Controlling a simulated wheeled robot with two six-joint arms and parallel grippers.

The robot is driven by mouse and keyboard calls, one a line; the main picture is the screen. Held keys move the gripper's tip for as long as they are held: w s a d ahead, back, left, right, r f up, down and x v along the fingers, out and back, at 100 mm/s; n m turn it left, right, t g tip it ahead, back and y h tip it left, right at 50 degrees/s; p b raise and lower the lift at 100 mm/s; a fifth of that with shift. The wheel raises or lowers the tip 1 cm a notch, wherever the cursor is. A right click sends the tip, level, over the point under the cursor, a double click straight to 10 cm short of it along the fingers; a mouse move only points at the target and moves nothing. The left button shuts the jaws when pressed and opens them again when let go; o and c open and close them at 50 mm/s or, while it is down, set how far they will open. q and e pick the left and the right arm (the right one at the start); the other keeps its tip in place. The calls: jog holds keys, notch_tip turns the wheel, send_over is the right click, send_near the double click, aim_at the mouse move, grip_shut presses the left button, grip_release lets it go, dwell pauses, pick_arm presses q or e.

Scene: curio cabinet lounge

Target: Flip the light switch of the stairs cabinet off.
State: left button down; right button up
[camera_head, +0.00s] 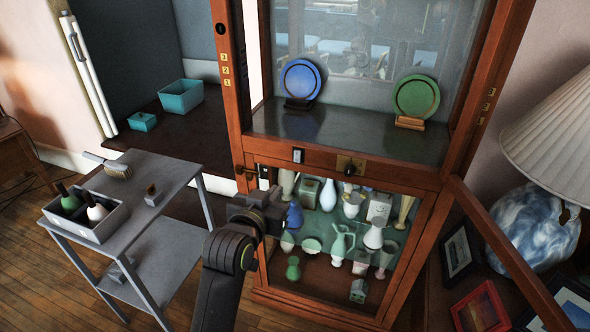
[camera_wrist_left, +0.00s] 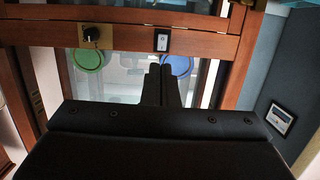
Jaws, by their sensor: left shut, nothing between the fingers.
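The switch also shows in the left wrist view (camera_wrist_left: 161,41), just beyond the fingertips. Which way its rocker is set is too small to tell. My left gripper (camera_head: 268,183) is shut and empty, in front of the cabinet, below and left of the switch in the head view. Its fingers (camera_wrist_left: 158,78) look apart from the switch. My right gripper is not in view.
A dark knob on a brass plate (camera_head: 349,166) sits right of the switch. Blue (camera_head: 301,80) and green (camera_head: 416,97) plates stand above; several vases fill the lower compartment. An open door frame (camera_head: 508,253) juts out right. A grey cart (camera_head: 163,188) stands left.

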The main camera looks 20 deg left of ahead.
pick_arm(q)
jog(key=shift+w, duration=0.15)
send_near(301, 161)
jog(key=x, duration=0.6)
jog(key=shift+a+f, duration=0.15)
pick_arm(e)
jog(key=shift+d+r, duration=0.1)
